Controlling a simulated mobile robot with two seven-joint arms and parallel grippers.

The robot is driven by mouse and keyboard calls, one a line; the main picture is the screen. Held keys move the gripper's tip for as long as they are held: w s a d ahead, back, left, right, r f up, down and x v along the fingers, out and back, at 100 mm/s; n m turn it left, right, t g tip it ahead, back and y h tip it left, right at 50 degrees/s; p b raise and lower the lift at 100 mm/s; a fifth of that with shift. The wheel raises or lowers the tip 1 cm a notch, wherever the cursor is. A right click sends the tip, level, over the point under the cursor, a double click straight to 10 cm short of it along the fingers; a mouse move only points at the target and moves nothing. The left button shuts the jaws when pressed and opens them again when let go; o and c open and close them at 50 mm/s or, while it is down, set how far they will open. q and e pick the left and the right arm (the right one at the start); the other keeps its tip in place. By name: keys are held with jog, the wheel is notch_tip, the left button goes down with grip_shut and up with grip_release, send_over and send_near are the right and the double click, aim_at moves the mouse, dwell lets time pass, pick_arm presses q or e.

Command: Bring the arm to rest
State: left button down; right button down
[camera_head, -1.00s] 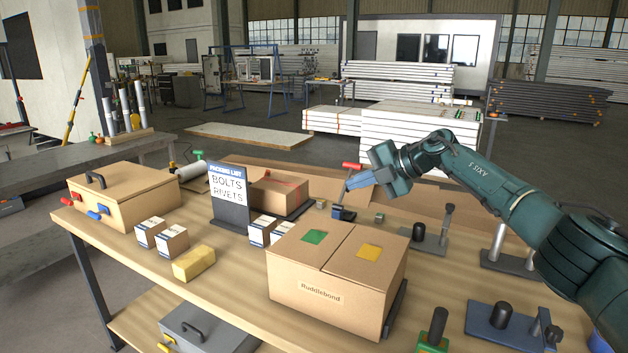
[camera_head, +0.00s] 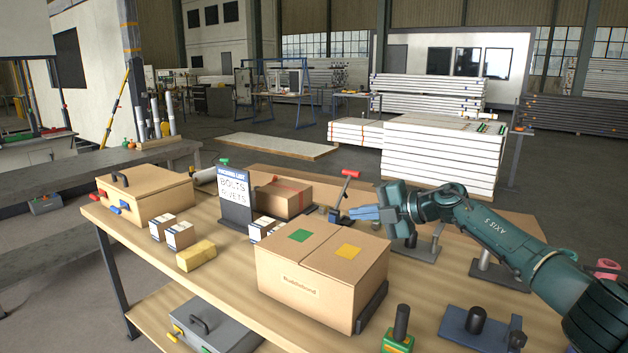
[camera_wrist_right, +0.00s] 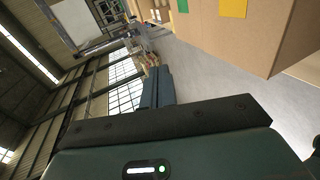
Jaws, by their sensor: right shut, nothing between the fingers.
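My right arm comes in from the right in the head view. Its gripper (camera_head: 364,213) hangs in the air above the table, behind the large cardboard box (camera_head: 312,278), with its fingers pointing left. The fingers are shut and empty. The right wrist view also shows the shut blue-grey fingers (camera_wrist_right: 158,87), and the box (camera_wrist_right: 262,38) shows at its upper right. My left gripper is in neither view.
The wooden workbench (camera_head: 225,285) holds a lidded box (camera_head: 150,195), small cartons (camera_head: 180,235), a yellow block (camera_head: 196,256), a sign (camera_head: 234,195) and a red-handled clamp (camera_head: 345,186). Black-knobbed fixtures (camera_head: 476,318) stand near the arm at front right.

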jog(key=s+a+f+m+t+y, duration=0.25)
jog(key=a+f, duration=0.25)
jog(key=a, duration=0.3)
jog(key=s+f+m+t+h, duration=0.4)
jog(key=s+m+t, duration=0.2)
jog(key=m, duration=0.4)
jog(key=s+d+f+m+g+h, duration=0.2)
jog(key=s+d+f+m+h, duration=0.4)
jog(key=s, duration=0.3)
jog(key=s+d+f+m+g+h, duration=0.35)
jog(key=s+d+f+m, duration=0.25)
jog(key=s+f, duration=0.25)
jog(key=s+d+f+m+g, duration=0.1)
jog(key=s+d+f+g, duration=0.15)
jog(key=s, duration=0.85)
jog(key=s+d+f+m+g, duration=0.15)
jog(key=s+d+g, duration=0.25)
jog(key=s, duration=0.7)
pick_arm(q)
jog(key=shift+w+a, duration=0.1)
pick_arm(e)
jog(key=w+a+f+t+y, duration=0.1)
jog(key=w+a+f+t, duration=0.4)
jog(key=f, duration=0.3)
jog(key=shift+w+a+f+n+t+y, duration=0.2)
jog(key=shift+a+f+n+t+y, duration=0.15)
jog(key=shift+t, duration=0.2)
jog(key=shift+r, duration=0.1)
